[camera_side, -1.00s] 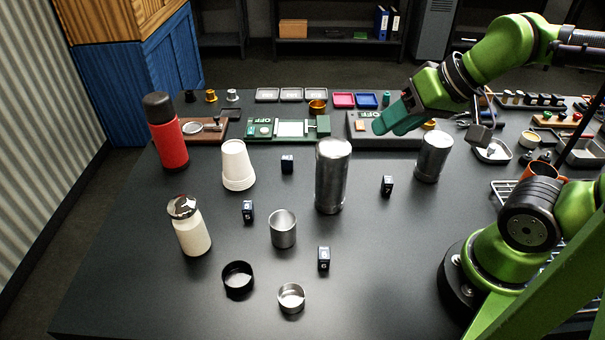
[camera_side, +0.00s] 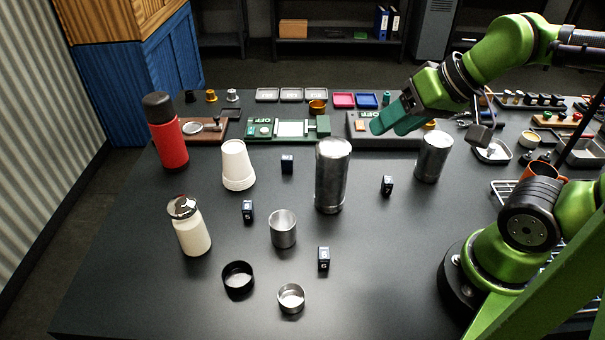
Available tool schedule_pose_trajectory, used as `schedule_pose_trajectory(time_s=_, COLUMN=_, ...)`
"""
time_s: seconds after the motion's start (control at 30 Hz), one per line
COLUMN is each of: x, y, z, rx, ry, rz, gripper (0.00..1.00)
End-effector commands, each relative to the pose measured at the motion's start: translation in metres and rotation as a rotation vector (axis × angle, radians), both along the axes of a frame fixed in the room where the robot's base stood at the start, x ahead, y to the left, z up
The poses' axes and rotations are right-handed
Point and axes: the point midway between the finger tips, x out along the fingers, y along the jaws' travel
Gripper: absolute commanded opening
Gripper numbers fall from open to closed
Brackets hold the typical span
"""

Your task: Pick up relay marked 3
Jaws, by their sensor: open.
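Several small dark relay blocks with pale markings stand apart on the black table. One relay (camera_side: 287,164) is behind the others, right of the white cups. Another relay (camera_side: 248,210) is at left centre, a third relay (camera_side: 387,185) is right of the tall metal cylinder, and a front relay (camera_side: 324,258) is near the small metal cup. The markings are too small to tell surely which one is 3. My gripper (camera_side: 380,124) is open, high over the back right of the table, apart from all relays. The space between its fingers is mostly hidden by the near finger.
A tall metal cylinder (camera_side: 332,178) and a shorter one (camera_side: 433,158) stand near the right relays. White cups (camera_side: 237,166), a red flask (camera_side: 166,133), a cream bottle (camera_side: 189,228), a metal cup (camera_side: 283,230) and a black ring (camera_side: 238,278) stand around. The front left is clear.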

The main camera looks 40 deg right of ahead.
Motion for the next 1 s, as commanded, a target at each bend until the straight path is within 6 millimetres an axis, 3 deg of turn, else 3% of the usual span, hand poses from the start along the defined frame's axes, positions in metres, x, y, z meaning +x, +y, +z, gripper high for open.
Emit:
schedule_pose_trajectory(time_s=0.2, x=0.003, y=0.001, z=-0.01, rx=0.0, ry=0.045, rz=0.004, gripper=0.53)
schedule_pose_trajectory(time_s=0.33, x=0.025, y=0.002, z=-0.016, rx=-0.008, ry=0.117, rz=0.014, gripper=0.53)
schedule_pose_trajectory(time_s=0.67, x=0.135, y=0.0, z=-0.022, rx=-0.168, ry=0.318, rz=0.25, gripper=0.53)
schedule_pose_trajectory(time_s=1.0, x=0.249, y=-0.004, z=-0.069, rx=-0.379, ry=0.482, rz=0.686, gripper=0.53)
